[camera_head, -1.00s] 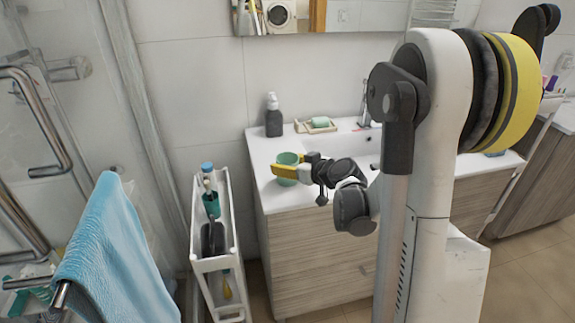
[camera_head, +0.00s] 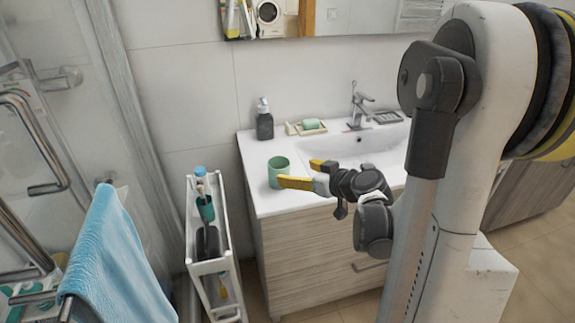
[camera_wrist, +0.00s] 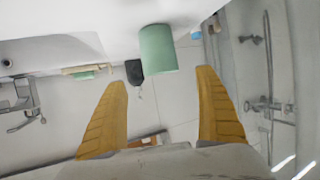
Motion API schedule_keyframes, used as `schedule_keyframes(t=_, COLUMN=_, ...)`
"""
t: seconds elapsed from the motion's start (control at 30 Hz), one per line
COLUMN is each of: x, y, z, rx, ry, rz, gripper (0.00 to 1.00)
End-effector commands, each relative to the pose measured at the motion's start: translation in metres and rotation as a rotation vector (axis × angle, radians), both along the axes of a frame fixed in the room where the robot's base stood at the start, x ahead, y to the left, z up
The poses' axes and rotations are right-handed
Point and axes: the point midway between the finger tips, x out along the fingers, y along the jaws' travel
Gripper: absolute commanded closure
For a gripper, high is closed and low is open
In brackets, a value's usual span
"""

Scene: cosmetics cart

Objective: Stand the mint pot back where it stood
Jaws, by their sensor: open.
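The mint pot (camera_head: 279,171) stands upright on the white vanity counter (camera_head: 262,200), left of the basin. In the wrist view, where the scene appears upside down, the pot (camera_wrist: 157,50) shows beyond and between the fingertips. My gripper (camera_head: 296,172) has yellow fingers spread wide and empty. It is just right of the pot, with the nearer finger passing low in front of the pot's edge in the head view. The wrist view shows both fingers of my gripper (camera_wrist: 162,82) apart from the pot.
A dark soap dispenser (camera_head: 264,122) and a soap dish (camera_head: 309,127) stand behind on the counter. The basin (camera_head: 365,145) and faucet (camera_head: 358,105) are to the right. A slim white cart (camera_head: 209,266) with bottles and a brush stands left. A blue towel (camera_head: 115,262) hangs nearer.

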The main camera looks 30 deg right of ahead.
Motion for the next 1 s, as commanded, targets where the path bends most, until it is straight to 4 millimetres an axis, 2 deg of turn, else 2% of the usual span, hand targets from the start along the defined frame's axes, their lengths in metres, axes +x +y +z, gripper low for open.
schedule_keyframes(t=0.17, x=-0.016, y=0.001, z=0.008, rx=0.002, ry=0.005, rz=0.002, gripper=0.17)
schedule_keyframes(t=0.27, x=-0.019, y=0.019, z=0.011, rx=0.015, ry=0.044, rz=0.020, gripper=0.17)
schedule_keyframes(t=0.37, x=-0.025, y=0.056, z=0.016, rx=0.040, ry=0.132, rz=0.046, gripper=0.17)
schedule_keyframes(t=0.47, x=-0.042, y=0.102, z=0.023, rx=0.059, ry=0.252, rz=0.060, gripper=0.17)
schedule_keyframes(t=0.6, x=-0.083, y=0.154, z=0.030, rx=0.054, ry=0.406, rz=0.043, gripper=0.17)
schedule_keyframes(t=0.7, x=-0.116, y=0.177, z=0.035, rx=0.031, ry=0.484, rz=0.008, gripper=0.17)
schedule_keyframes(t=0.83, x=-0.152, y=0.191, z=0.040, rx=-0.002, ry=0.537, rz=-0.046, gripper=0.17)
schedule_keyframes(t=1.0, x=-0.177, y=0.193, z=0.044, rx=-0.028, ry=0.557, rz=-0.096, gripper=0.17)
